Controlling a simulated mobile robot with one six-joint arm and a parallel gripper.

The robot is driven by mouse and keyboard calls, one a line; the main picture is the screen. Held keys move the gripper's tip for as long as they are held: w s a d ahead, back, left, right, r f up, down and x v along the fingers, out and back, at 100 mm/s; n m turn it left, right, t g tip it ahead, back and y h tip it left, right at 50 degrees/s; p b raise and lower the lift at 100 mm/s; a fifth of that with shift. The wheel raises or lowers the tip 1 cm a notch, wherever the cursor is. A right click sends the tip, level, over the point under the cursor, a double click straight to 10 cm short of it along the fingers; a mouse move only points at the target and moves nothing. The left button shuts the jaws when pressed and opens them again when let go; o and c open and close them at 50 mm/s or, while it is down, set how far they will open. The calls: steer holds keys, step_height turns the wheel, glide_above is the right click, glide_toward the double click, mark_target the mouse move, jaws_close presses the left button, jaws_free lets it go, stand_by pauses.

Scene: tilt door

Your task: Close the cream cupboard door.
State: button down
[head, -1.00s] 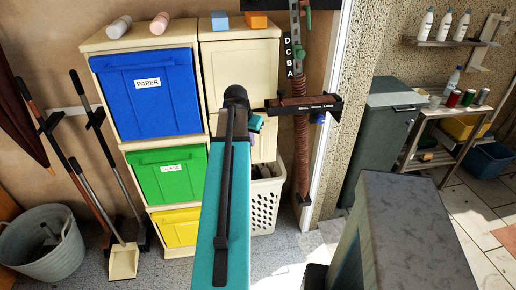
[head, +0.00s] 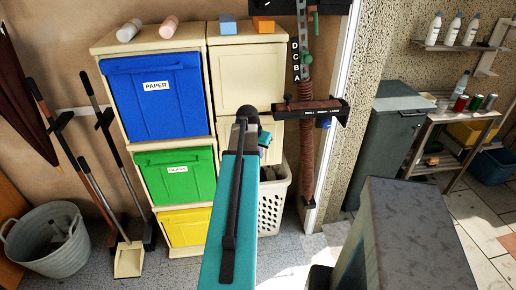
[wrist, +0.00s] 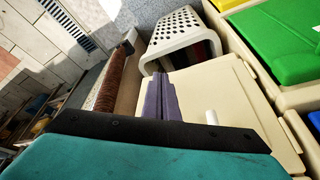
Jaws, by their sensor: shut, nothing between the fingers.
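The cream cupboard (head: 248,78) stands right of the coloured bins in the head view. Its flat upper front looks flush. The cream door (wrist: 240,95) below it has a small white knob (wrist: 211,117) in the wrist view. My arm hides much of this door in the head view. I cannot tell how far it stands ajar. My gripper (wrist: 160,97) has purple fingers, shut and empty, in front of the door and beside the knob. It also shows in the head view (head: 264,145). Whether the fingertips touch the door is unclear.
A white laundry basket (head: 272,205) stands by the cupboard's foot. Blue, green and yellow bins (head: 175,178) are at left. A dark bracket with a brown hose (head: 308,150) hangs close on the right. Brooms and a grey tub (head: 45,240) stand far left.

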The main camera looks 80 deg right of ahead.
steer(key=shift+s+d+f+p, duration=0.2)
steer(key=shift+d+f+p, duration=0.25)
steer(key=shift+d, duration=0.4)
steer(key=shift+s+d+f+p, duration=0.25)
steer(key=shift+d+f, duration=0.2)
steer(key=shift+d, duration=0.35)
steer(key=shift+s+d+f+p, duration=0.15)
steer(key=shift+d+f+p, duration=0.3)
steer(key=shift+d, duration=0.4)
steer(key=shift+d+b, duration=0.35)
steer(key=shift+d, duration=0.55)
steer(key=shift+a, duration=0.1)
steer(key=a+r+b, duration=0.2)
steer(key=a+r, duration=0.5)
steer(key=r, duration=0.2)
steer(key=shift+w+a+r+b, duration=0.15)
steer(key=shift+w+a+b, duration=0.1)
steer(key=shift+a+b, duration=0.1)
